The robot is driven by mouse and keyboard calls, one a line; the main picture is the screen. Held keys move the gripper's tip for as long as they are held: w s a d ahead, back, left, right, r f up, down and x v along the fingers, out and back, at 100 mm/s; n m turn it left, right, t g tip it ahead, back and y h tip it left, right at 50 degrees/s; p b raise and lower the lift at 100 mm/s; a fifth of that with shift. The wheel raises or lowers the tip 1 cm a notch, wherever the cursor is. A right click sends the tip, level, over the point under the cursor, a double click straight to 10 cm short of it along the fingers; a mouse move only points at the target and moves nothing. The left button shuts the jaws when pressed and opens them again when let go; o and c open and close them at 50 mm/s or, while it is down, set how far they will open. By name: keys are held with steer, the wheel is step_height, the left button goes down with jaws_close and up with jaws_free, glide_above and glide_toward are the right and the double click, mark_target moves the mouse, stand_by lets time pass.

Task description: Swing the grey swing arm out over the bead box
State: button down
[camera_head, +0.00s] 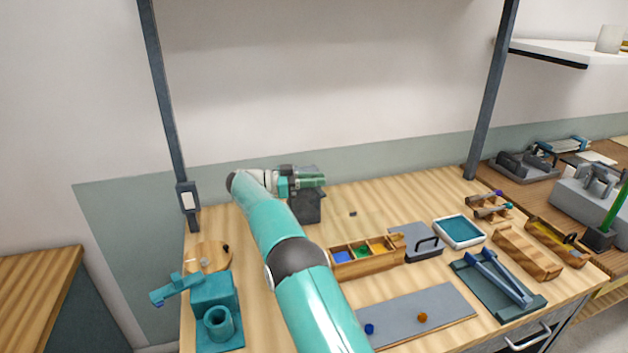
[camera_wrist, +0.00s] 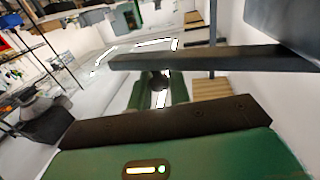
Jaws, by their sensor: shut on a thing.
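My gripper (camera_head: 312,182) is at the back of the bench, at the top of a dark grey stand (camera_head: 308,208). It is shut on the grey swing arm, which my gripper mostly hides in the head view. In the wrist view a dark grey bar (camera_wrist: 215,63) runs across just beyond my gripper (camera_wrist: 158,84), and a dark round knob shows between the green jaws. The wooden bead box (camera_head: 367,265), with blue, green and yellow compartments, stands in front and to the right of the stand. The bar does not appear to be over the box.
A grey lidded block with a handle (camera_head: 420,243) stands right of the bead box, then a blue tray (camera_head: 460,231). A grey mat (camera_head: 432,308) with two beads lies in front. A teal fixture (camera_head: 217,300) stands at left. The back middle of the bench is mostly clear.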

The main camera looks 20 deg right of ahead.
steer(key=shift+d+r, duration=0.1)
steer(key=c, duration=1.4)
jaws_free()
step_height(320, 180, up, 3)
steer(key=shift+s+r, duration=0.2)
steer(key=shift+r, duration=0.15)
steer(key=s+r, duration=0.3)
steer(key=s, duration=0.1)
steer(key=s+a+r, duration=0.1)
steer(key=s+r, duration=0.2)
steer(key=s, duration=0.2)
steer(key=s+r, duration=0.3)
steer(key=s, duration=0.1)
steer(key=shift+s+a+r, duration=0.1)
steer(key=shift+s+a, duration=0.15)
